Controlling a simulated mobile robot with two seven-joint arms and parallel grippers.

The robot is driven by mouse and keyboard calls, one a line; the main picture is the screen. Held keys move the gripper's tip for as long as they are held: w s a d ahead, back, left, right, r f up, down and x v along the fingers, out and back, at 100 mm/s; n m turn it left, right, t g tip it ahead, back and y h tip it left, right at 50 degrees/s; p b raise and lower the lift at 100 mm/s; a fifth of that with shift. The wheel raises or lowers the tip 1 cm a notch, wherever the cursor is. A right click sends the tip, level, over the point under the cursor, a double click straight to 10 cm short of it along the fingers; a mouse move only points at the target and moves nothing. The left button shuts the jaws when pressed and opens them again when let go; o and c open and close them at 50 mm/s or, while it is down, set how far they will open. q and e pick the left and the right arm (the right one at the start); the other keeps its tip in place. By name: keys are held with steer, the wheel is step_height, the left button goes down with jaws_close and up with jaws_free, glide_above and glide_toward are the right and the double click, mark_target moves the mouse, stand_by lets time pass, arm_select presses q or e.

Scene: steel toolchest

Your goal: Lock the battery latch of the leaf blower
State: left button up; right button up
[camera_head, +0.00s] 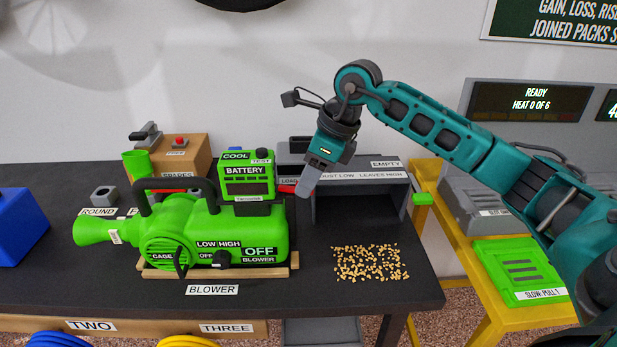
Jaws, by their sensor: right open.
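The green leaf blower (200,232) lies on a wooden cradle on the dark table, nozzle to the left. Its green battery (247,181) sits upright on top, under a COOL display. A red piece (287,189), which may be the latch, sticks out at the battery's right side, partly hidden. A small label below the battery is too small to read. My right gripper (307,190) points down just right of the battery and red piece. It is open; I cannot tell whether it touches the red piece. My left gripper is not in view.
A grey open box (357,208) stands behind and right of the gripper. Pellets (368,263) lie scattered on the table before it. A wooden box (184,155) stands behind the blower, a blue box (17,226) at far left. A yellow stand (455,240) is at right.

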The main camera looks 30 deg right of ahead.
steer(key=shift+f, duration=0.3)
jaws_close()
steer(key=shift+w, duration=0.1)
